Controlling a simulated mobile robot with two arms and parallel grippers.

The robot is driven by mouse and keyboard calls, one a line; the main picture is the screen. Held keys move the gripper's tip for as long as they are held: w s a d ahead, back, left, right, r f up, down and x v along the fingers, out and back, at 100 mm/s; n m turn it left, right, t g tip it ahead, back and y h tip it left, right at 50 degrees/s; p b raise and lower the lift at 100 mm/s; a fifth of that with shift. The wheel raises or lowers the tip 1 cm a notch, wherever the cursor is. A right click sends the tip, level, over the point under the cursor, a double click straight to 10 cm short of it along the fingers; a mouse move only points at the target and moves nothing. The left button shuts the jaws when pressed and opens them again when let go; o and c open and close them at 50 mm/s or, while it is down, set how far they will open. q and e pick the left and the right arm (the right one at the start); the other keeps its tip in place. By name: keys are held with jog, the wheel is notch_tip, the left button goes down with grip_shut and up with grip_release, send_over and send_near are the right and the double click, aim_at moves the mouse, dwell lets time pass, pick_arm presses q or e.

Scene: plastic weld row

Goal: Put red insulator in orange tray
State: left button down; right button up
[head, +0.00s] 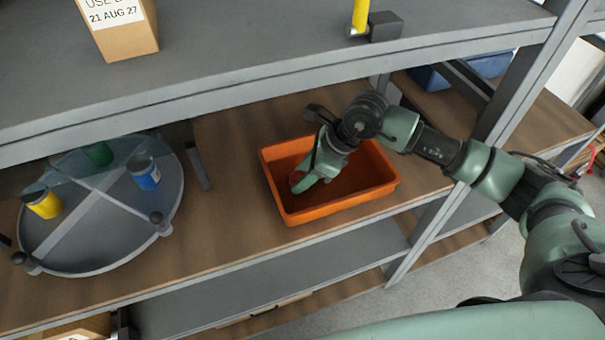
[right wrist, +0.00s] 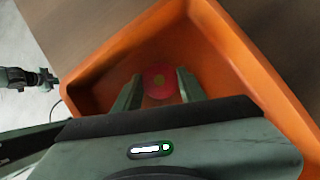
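The orange tray (head: 345,204) sits on the brown middle shelf in the head view. My right gripper (head: 304,183) reaches down inside it. A bit of the red insulator (head: 296,176) shows at the fingertips, the rest hidden by the gripper. In the right wrist view the red insulator (right wrist: 160,83) appears end-on as a round shape between the fingertips (right wrist: 159,80), which seem to close on its sides. The tray walls (right wrist: 225,45) surround it there. I cannot tell whether the insulator touches the tray floor.
A round grey turntable (head: 85,262) with clear dividers stands left of the tray, holding a yellow (head: 43,203), a blue (head: 144,173) and a green (head: 99,153) insulator. The upper shelf (head: 250,50) overhangs behind, and a shelf post (head: 425,232) stands at right.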

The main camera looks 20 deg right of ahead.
jog(key=o, duration=0.4)
jog(key=b+v, duration=0.1)
jog(key=v, duration=0.6)
jog(key=shift+d+r, duration=0.1)
jog(key=shift+r, duration=0.25)
